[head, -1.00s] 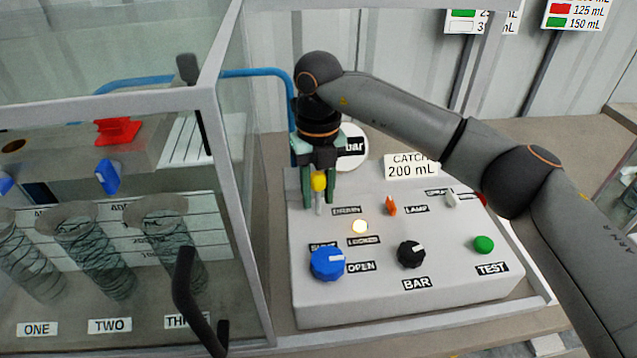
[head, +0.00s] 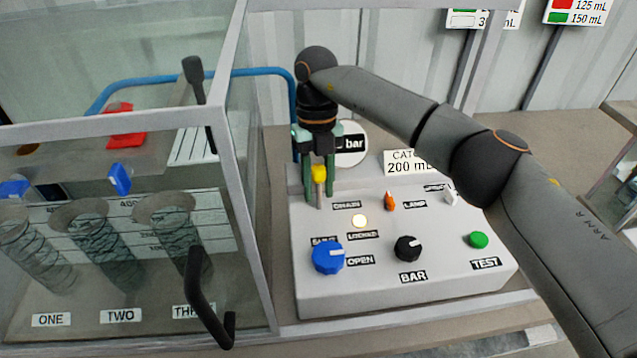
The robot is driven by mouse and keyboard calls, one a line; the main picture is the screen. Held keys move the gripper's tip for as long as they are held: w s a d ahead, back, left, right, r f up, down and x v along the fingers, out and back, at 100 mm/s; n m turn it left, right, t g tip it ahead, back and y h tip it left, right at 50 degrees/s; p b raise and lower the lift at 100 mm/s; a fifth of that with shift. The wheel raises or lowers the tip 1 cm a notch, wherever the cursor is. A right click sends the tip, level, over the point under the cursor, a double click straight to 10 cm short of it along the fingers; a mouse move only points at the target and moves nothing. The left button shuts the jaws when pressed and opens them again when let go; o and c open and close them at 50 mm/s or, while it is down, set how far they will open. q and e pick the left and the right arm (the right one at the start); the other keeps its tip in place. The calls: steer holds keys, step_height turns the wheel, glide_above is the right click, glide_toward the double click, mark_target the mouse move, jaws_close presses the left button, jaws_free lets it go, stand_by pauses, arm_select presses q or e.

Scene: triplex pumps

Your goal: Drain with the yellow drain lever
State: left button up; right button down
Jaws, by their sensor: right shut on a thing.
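The yellow drain lever (head: 319,173) stands near the back left of the white control panel (head: 340,285), its grey stem below the yellow tip. My right gripper (head: 319,190) points down with one finger on each side of the lever and is shut on it. The fingers hide part of the lever's sides. The DRAIN label sits just right of the stem. My left gripper is not in view.
A blue knob (head: 328,257), black BAR knob (head: 408,248), green TEST button (head: 478,240) and orange LAMP switch (head: 390,201) are on the panel. A gauge (head: 352,143) stands behind. A clear enclosure (head: 233,190) with a black handle (head: 205,300) and several cylinders is at left.

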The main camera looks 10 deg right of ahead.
mark_target(318, 166)
steer(key=shift+r, duration=0.1)
steer(key=c, duration=0.6)
jaws_free()
steer(key=shift+o, duration=0.2)
steer(key=p+v, duration=0.5)
steer(key=v, duration=0.1)
steer(key=shift+r, duration=0.4)
steer(key=shift+w+r+p, duration=0.2)
steer(key=shift+r+p, duration=0.25)
steer(key=shift+r, duration=0.1)
